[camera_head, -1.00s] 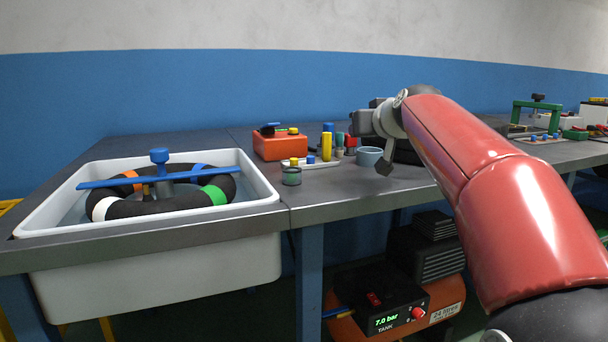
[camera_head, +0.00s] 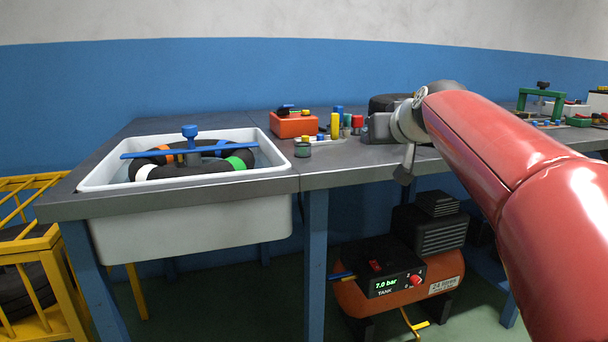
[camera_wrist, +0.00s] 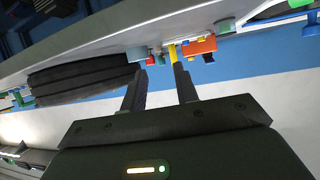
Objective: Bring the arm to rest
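My red arm reaches in from the right in the head view. My gripper (camera_head: 378,128) is at the bench, in front of the dark round tyre and right of the small bottles. In the wrist view my gripper (camera_wrist: 158,80) shows two dark fingers apart with nothing between them. The wrist picture is turned over, with the bench (camera_wrist: 110,45) across the top. The fingertips point towards the small coloured items, apparently without touching them. In the head view the fingertips are hard to make out.
A white basin (camera_head: 195,222) with a black ring and blue bar is at left. An orange box (camera_head: 293,124) and small bottles (camera_head: 335,126) stand on the bench (camera_head: 350,168). A compressor (camera_head: 400,280) is below. A yellow rack (camera_head: 30,255) stands left. A tyre (camera_wrist: 80,82) lies near my gripper.

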